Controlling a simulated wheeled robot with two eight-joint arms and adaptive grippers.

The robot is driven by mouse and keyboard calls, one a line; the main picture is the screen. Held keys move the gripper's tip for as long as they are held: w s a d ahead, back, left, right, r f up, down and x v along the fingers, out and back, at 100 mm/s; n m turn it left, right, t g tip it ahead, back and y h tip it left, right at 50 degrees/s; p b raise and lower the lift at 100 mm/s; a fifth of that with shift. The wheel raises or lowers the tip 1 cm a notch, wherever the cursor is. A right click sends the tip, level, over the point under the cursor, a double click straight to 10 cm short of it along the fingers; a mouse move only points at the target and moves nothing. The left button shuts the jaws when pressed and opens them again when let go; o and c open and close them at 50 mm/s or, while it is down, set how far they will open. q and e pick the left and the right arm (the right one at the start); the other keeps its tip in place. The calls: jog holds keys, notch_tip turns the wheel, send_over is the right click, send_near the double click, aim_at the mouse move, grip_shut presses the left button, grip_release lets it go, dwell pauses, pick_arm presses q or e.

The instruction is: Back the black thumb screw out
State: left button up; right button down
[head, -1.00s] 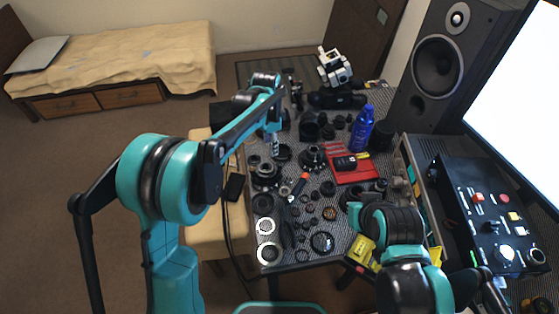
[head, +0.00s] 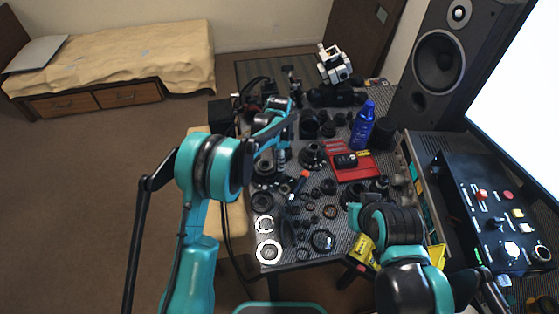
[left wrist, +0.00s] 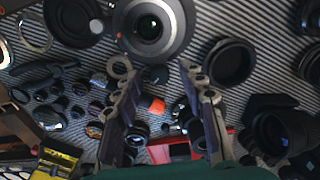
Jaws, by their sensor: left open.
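A lens with a grey rim and dark glass (left wrist: 150,27) lies at the top middle of the left wrist view. In the head view it appears to be the round black body (head: 264,168) on the left of the table. A small dark knob-like piece (left wrist: 158,75) shows next to its lower edge; I cannot tell whether this is the black thumb screw. My left gripper (left wrist: 156,70) is open, its fingers either side of that piece with nothing between the pads. In the head view the left gripper (head: 282,156) hangs over the table's left part.
Several lens rings and small parts crowd the table. A red tray (head: 370,168), an orange-tipped tool (head: 304,174), a blue bottle (head: 362,126) and a yellow box (head: 361,251) stand around. A tall speaker (head: 437,65) and a control panel (head: 487,210) are on the right.

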pick_arm(q)
grip_shut()
jog(key=shift+n, duration=0.3)
jog(key=n, duration=0.3)
jog(key=shift+n, duration=2)
grip_release()
